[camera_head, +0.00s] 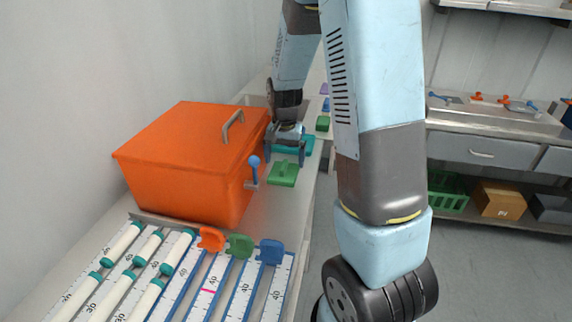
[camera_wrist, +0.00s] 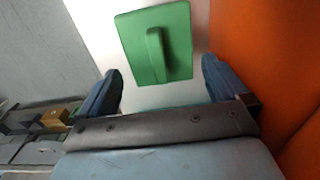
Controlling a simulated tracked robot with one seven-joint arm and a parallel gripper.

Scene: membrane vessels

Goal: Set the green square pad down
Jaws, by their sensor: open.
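The green square pad (camera_head: 283,174) lies flat on the grey bench, to the right of the orange box. It has a raised green handle bar across its middle. In the wrist view the pad (camera_wrist: 178,58) shows beyond my fingertips, its handle between the lines of the two fingers. My gripper (camera_head: 286,160) is open and empty just behind the pad in the head view. In the wrist view its two dark blue fingers (camera_wrist: 162,84) are spread apart, and nothing is between them. The pad looks clear of both fingers.
The orange box (camera_head: 180,165) with a lid handle stands close on the left, a blue-knobbed lever (camera_head: 253,170) at its side. A teal pad (camera_head: 306,146) lies behind my gripper, with another green pad (camera_head: 322,123) farther back. White tubes and scaled strips (camera_head: 210,285) fill the front. The bench edge is on the right.

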